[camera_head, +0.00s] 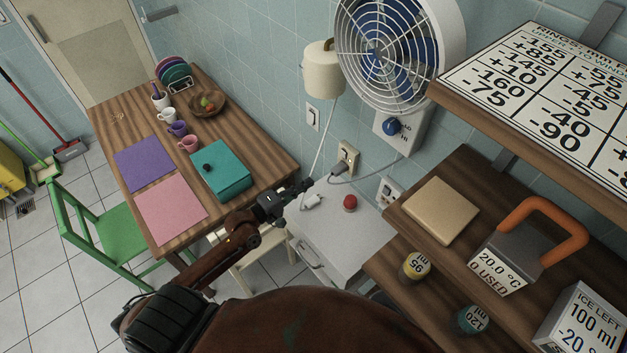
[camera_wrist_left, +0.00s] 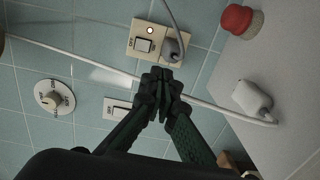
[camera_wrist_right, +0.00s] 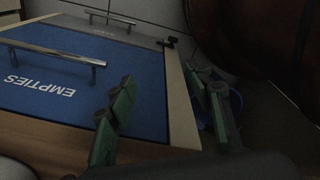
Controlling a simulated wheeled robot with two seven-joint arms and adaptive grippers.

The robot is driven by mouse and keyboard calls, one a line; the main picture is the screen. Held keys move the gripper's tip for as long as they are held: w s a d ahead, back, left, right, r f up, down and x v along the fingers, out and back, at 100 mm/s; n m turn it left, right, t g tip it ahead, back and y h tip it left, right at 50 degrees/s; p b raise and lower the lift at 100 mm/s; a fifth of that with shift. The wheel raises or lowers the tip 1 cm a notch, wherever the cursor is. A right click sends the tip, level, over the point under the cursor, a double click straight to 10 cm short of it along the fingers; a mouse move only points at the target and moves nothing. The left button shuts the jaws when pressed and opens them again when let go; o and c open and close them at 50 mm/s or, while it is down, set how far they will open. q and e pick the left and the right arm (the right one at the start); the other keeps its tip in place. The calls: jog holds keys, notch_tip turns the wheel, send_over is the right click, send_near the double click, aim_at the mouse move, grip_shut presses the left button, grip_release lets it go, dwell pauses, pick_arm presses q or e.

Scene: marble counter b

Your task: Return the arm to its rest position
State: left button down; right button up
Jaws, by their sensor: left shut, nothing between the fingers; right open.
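My left gripper (camera_head: 303,187) reaches out over the light grey cabinet top in the head view. In the left wrist view its fingers (camera_wrist_left: 160,82) are shut tip to tip with nothing between them. Behind the tips in that view is a wall socket plate with a switch and a grey plug (camera_wrist_left: 172,50). The left fingers seem apart from the plate, but the gap is hard to judge. My right gripper (camera_wrist_right: 166,95) shows only in the right wrist view. It is open and empty, its fingers spread in front of a blue panel marked EMPTIES (camera_wrist_right: 85,85).
On the grey cabinet (camera_head: 345,235) are a white plug block (camera_head: 313,201) and a red-topped item (camera_head: 350,203). Cords hang along the wall. A fan (camera_head: 395,50) hangs above.

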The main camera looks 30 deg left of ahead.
jog(key=shift+s, duration=0.3)
